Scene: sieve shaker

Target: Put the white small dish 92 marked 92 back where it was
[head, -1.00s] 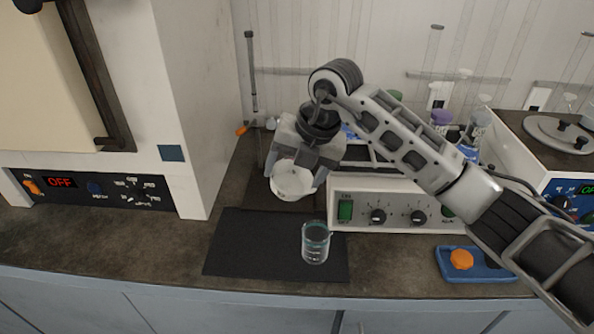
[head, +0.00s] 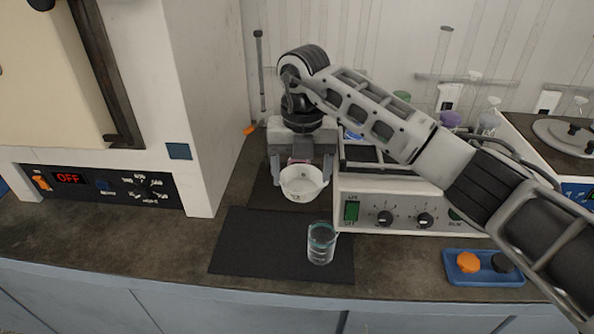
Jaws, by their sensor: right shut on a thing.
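The white small dish (head: 303,184) hangs in my right gripper (head: 301,172), in the middle of the head view. The gripper points down and its fingers are shut on the dish. The dish looks roughly level, with a small dark mark on its front that is too small to read. It is behind the black mat and left of the sieve shaker's control box; its exact height above the bench I cannot tell. My left gripper is not in view.
A glass beaker (head: 321,244) stands on the black mat (head: 262,246). The control box (head: 405,205) is close on the right. A blue tray (head: 482,279) with orange and black pieces lies at the front right. The oven (head: 95,187) stands left. Bare bench lies left of the mat.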

